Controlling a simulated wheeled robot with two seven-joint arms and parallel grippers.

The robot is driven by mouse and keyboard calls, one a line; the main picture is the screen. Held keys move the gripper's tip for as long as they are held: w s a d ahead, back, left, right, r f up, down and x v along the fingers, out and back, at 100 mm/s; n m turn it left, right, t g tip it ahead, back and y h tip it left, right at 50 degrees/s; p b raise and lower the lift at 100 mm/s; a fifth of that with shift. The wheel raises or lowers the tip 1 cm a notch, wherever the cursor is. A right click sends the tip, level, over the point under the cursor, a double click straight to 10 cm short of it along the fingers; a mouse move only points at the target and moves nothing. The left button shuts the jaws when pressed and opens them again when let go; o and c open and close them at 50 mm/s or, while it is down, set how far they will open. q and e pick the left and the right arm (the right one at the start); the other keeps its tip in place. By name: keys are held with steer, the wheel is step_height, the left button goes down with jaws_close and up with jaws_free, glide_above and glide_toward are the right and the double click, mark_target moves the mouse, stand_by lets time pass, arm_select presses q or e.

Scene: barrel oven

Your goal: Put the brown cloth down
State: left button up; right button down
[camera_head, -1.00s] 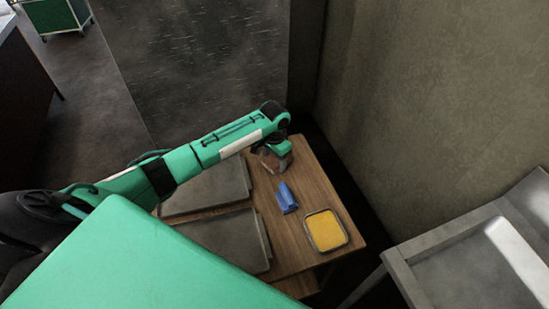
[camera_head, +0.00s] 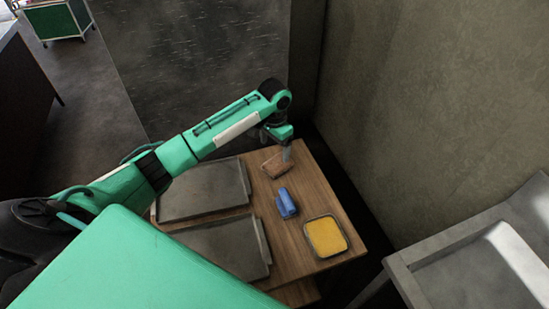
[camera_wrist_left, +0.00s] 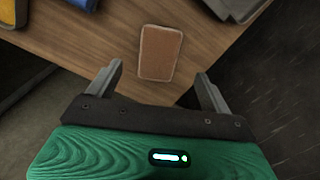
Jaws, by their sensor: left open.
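The brown cloth (camera_head: 274,166) lies flat on the wooden table near its far end, beyond the blue item. In the left wrist view the cloth (camera_wrist_left: 160,53) is a brown rectangle with a paler edge, lying beyond the fingertips. My left gripper (camera_head: 284,150) is above the far end of the table, close to the cloth. In the left wrist view the gripper (camera_wrist_left: 160,75) is open with its two fingers wide apart and nothing between them. My right gripper is not in view.
A blue item (camera_head: 287,203) and a tray of yellow content (camera_head: 326,237) stand on the wooden table (camera_head: 287,240). Two grey metal trays (camera_head: 203,190) lie on its left. A wall rises at the right, and a grey metal stand (camera_head: 440,262) is at the lower right.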

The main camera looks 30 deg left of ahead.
arm_select(q)
steer(key=shift+r, duration=1.65)
